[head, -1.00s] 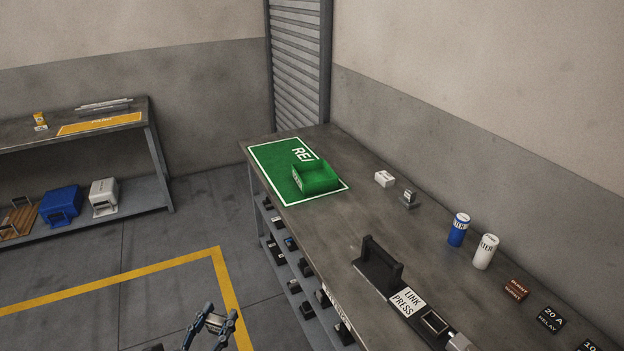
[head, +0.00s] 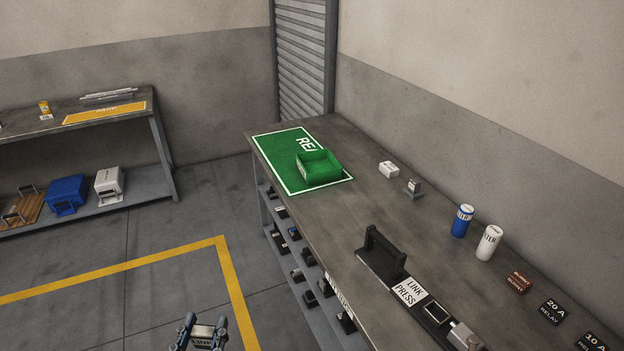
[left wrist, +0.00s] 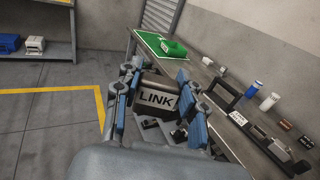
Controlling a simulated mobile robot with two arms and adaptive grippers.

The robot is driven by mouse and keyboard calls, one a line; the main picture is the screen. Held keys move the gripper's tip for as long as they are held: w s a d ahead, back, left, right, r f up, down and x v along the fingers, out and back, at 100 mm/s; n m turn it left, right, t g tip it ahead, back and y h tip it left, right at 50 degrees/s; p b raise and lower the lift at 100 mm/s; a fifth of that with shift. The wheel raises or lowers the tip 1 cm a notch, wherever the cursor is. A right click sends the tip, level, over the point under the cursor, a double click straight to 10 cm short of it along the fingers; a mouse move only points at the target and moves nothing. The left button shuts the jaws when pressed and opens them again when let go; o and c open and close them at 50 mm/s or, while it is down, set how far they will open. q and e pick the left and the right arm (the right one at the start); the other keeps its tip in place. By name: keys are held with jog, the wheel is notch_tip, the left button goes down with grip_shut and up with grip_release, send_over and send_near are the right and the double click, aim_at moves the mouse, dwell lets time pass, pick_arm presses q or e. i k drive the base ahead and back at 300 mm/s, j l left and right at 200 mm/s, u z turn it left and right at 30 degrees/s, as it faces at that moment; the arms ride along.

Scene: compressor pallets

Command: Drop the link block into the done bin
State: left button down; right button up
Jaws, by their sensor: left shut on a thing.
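The link block, a dark block with a white LINK label, shows large in the left wrist view (left wrist: 157,98). My left gripper (left wrist: 156,104) is shut on it, with blue-padded fingers on both sides. In the head view my left gripper (head: 203,334) is at the bottom edge, over the floor left of the workbench, with the block (head: 203,336) between its fingers. A green open bin (head: 318,168), likely the done bin, stands on a green mat (head: 277,163) at the workbench's far end, well beyond the gripper. My right gripper is not in view.
The workbench (head: 340,215) holds a link press (head: 410,291), blue (head: 462,221) and white (head: 489,242) cans and small blocks. Its lower shelf holds several dark parts. A second bench (head: 140,112) stands at the left. The floor between is clear, with a yellow line (head: 120,268).

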aim_at(318, 166)
jog(key=i+j+z, duration=0.1)
jog(key=z, duration=0.4)
jog(key=i+j+z, duration=0.2)
jog(key=z, duration=0.25)
jog(key=i+j+z, duration=0.1)
jog(key=i+j, duration=0.3)
jog(key=j, duration=0.25)
jog(key=i+j+z, duration=0.15)
jog(key=j, duration=0.15)
jog(key=i+j, duration=0.2)
jog(key=j, duration=0.15)
jog(key=i+j+z, duration=0.15)
jog(key=j, duration=0.15)
